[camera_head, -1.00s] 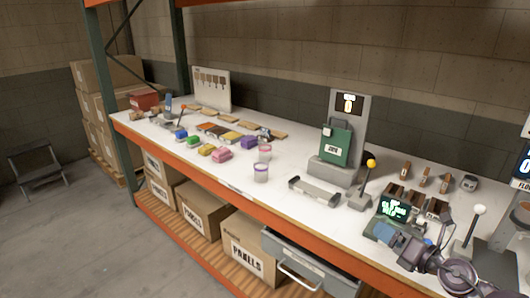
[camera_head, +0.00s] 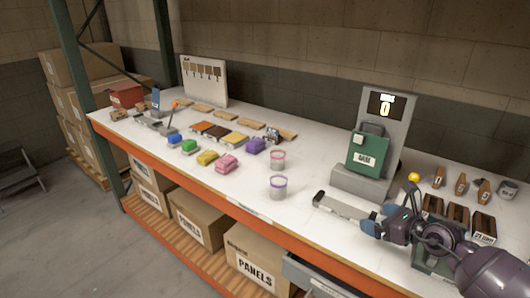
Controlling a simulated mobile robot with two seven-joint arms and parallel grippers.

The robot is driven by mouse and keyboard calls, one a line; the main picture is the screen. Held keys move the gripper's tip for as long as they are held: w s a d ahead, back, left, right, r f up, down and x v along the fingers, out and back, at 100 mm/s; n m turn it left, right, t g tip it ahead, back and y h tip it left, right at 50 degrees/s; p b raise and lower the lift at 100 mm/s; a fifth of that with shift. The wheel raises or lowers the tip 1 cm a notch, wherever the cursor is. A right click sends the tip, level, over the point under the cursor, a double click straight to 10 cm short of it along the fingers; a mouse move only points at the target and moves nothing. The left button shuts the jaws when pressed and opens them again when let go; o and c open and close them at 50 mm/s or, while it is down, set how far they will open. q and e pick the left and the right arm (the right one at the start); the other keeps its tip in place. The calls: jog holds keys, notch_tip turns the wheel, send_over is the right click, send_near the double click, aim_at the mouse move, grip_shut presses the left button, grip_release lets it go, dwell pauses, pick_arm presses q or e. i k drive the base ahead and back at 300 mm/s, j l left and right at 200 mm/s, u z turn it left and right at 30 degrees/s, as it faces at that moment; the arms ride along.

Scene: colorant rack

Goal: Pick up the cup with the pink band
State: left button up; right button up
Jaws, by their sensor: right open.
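Two small clear cups stand upright on the white bench top, close to one another. The rear cup (camera_head: 277,160) has a pink-red band. The front cup (camera_head: 278,188) has a purple band and stands nearer the bench's front edge. My right gripper (camera_head: 366,220) is open and empty, to the right of both cups and apart from them, with its fingers pointing left. My left gripper is out of view.
Coloured blocks, including a pink one (camera_head: 227,164), lie left of the cups. The orange front beam (camera_head: 180,180) edges the bench.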

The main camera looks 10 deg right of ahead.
aim_at(278, 160)
jog(key=i+j, duration=0.2)
jog(key=i, duration=0.2)
jog(key=i+j, duration=0.2)
jog(key=i, duration=0.15)
jog(key=i+j, duration=0.2)
jog(key=i, duration=0.2)
